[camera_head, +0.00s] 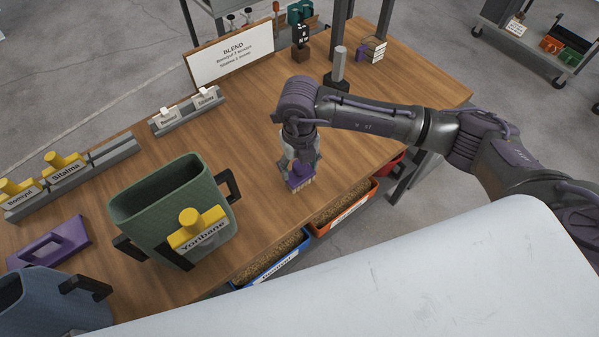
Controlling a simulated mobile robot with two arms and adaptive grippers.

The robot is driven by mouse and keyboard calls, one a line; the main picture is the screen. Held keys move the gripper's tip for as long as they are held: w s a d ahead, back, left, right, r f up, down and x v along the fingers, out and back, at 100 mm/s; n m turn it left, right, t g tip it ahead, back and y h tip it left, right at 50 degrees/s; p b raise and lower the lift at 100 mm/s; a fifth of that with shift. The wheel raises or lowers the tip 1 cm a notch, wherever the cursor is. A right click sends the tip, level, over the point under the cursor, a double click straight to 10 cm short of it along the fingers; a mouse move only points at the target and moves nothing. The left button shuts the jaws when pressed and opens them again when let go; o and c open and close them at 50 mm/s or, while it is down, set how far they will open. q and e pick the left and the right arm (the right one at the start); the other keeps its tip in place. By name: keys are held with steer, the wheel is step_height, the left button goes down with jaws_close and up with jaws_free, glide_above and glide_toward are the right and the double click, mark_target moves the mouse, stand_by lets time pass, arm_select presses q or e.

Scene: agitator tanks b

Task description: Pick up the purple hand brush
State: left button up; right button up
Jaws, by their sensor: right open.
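The purple hand brush (299,182) is on the wooden table, right of the green tank, with pale bristles showing at its lower edge. My right arm reaches in from the right, and my right gripper (301,163) points down right at the brush. The gripper is open, with its fingers close about the top of the brush; I cannot tell whether they touch it. The gripper hides the upper part of the brush. My left gripper is not in view.
A green tank (158,205) with a yellow-handled Yoribane piece stands left of the brush. A purple handled block (48,243) and a blue tank (45,300) lie further left. A BLEND sign (232,55) stands behind. Red (345,208) and blue (272,262) bins sit at the front edge.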

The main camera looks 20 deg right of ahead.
steer(key=c, duration=0.3)
jaws_close()
steer(key=shift+r, duration=0.1)
steer(key=shift+r+b, duration=0.3)
steer(key=shift+r, duration=0.15)
step_height(320, 180, up, 3)
steer(key=shift+f+b, duration=0.2)
steer(key=shift+b, duration=0.4)
steer(key=s+r+b, duration=0.2)
steer(key=s+r, duration=0.5)
steer(key=s, duration=0.4)
steer(key=shift+s+a+r, duration=0.2)
steer(key=shift+s+a, duration=0.05)
steer(key=shift+s, duration=0.15)
